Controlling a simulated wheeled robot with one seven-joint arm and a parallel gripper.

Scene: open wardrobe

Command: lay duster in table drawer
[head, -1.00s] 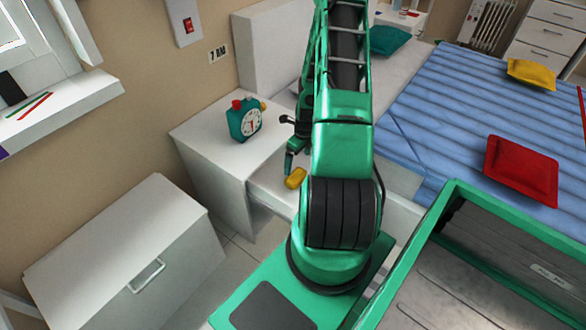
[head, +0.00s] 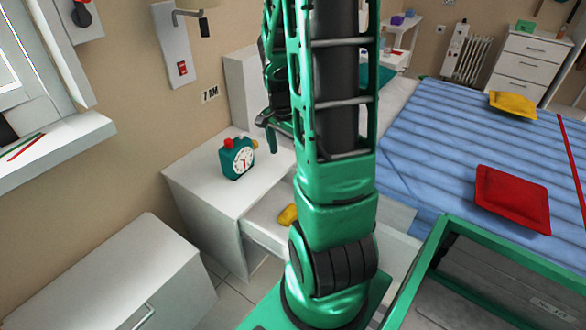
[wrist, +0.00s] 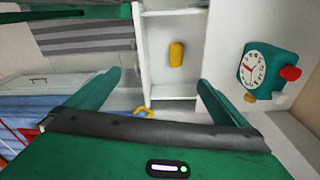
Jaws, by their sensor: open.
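A small yellow object (head: 288,215), which seems to be the duster, lies inside the open drawer (head: 262,232) of the white bedside table (head: 207,190). In the wrist view the yellow object (wrist: 177,53) rests on the pale drawer floor, apart from the drawer walls (wrist: 143,60). My gripper (wrist: 160,80) is open and empty, with its two green fingers spread wide and the drawer showing between and beyond them. In the head view my gripper (head: 268,132) is above the drawer, partly hidden behind my arm, which also covers part of the drawer.
A teal alarm clock (head: 237,158) stands on the table top, right of the drawer in the wrist view (wrist: 265,66). A white chest (head: 110,275) stands at lower left.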

